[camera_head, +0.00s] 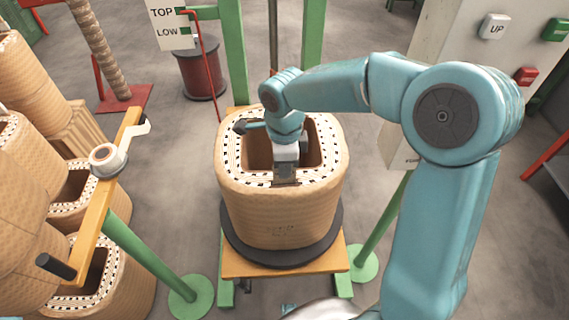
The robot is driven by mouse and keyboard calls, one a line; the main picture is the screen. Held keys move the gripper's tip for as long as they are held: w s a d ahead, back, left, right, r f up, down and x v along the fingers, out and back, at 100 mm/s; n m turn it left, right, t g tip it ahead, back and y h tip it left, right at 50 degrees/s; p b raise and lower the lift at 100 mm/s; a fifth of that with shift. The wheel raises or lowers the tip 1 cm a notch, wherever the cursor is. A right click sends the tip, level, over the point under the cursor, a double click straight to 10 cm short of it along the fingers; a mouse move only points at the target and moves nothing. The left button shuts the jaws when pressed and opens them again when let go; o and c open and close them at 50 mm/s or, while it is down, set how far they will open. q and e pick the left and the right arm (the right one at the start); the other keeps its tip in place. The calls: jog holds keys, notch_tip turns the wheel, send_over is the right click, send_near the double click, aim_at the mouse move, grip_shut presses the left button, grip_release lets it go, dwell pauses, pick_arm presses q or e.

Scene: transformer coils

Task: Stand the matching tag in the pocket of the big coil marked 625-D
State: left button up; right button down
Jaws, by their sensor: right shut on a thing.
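The big coil (280,215) stands upright in the middle, tan and wrapped, with a rounded square hollow and a black-and-white patterned top rim. Faint dark marking (280,229) shows on its near side, too small to read. My right gripper (285,174) points down at the near inner edge of the hollow. It is shut on a small tag, mostly hidden by the jaws, and no writing on it shows. I cannot tell whether the tag touches the coil or sits in a pocket. My left gripper is not in view.
The coil rests on a black round disc (243,249) on an orange-topped stand (285,265). At left, an orange beam (100,215) on a green post carries a ring and a dark handle; several more coils (110,285) crowd behind it. A control panel (460,25) stands at right.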

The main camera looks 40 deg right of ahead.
jog(key=shift+f, duration=0.55)
jog(key=c, duration=1.2)
grip_release()
notch_tip(320, 180, up, 16)
jog(key=shift+r+p, duration=0.2)
jog(key=shift+p, duration=0.75)
jog(key=shift+s, duration=0.1)
